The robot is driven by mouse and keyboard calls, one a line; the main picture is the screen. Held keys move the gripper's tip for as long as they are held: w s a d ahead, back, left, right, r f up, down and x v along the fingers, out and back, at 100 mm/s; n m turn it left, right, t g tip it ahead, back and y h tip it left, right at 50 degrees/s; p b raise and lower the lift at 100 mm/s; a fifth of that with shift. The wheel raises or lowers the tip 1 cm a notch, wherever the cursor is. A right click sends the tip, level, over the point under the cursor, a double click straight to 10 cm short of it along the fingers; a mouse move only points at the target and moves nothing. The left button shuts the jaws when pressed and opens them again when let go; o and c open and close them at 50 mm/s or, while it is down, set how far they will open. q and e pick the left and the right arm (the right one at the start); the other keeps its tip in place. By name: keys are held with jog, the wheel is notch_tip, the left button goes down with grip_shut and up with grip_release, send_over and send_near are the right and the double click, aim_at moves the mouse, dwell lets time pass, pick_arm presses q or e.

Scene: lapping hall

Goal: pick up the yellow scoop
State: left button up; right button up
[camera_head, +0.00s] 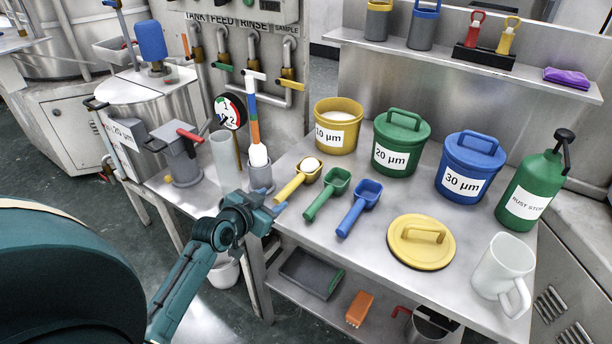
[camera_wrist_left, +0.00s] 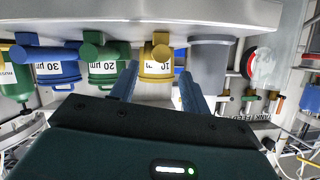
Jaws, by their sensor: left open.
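The yellow scoop (camera_head: 291,187) lies on the steel bench in front of the yellow tub, its bowl holding white powder and its handle pointing to the front left. My left gripper (camera_head: 270,203) is open and empty, just off the handle end, near the bench's front edge. In the left wrist view, which is upside down, the yellow scoop (camera_wrist_left: 160,42) shows end-on, beyond and between the two fingers of the left gripper (camera_wrist_left: 158,88). They do not appear to touch it. My right gripper is in neither view.
A green scoop (camera_head: 327,194) and a blue scoop (camera_head: 359,207) lie right of the yellow one. A grey cup (camera_head: 260,177) with a white-tipped brush stands close on the left. Behind are yellow (camera_head: 338,124), green (camera_head: 400,142) and blue (camera_head: 470,167) tubs. A yellow lid (camera_head: 421,242) lies at front right.

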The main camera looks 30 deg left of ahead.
aim_at(284, 192)
pick_arm(q)
jog(key=x, duration=0.8)
jog(key=shift+w+d+r, duration=0.1)
jog(key=shift+r, duration=0.05)
jog(key=shift+c, duration=0.4)
grip_shut()
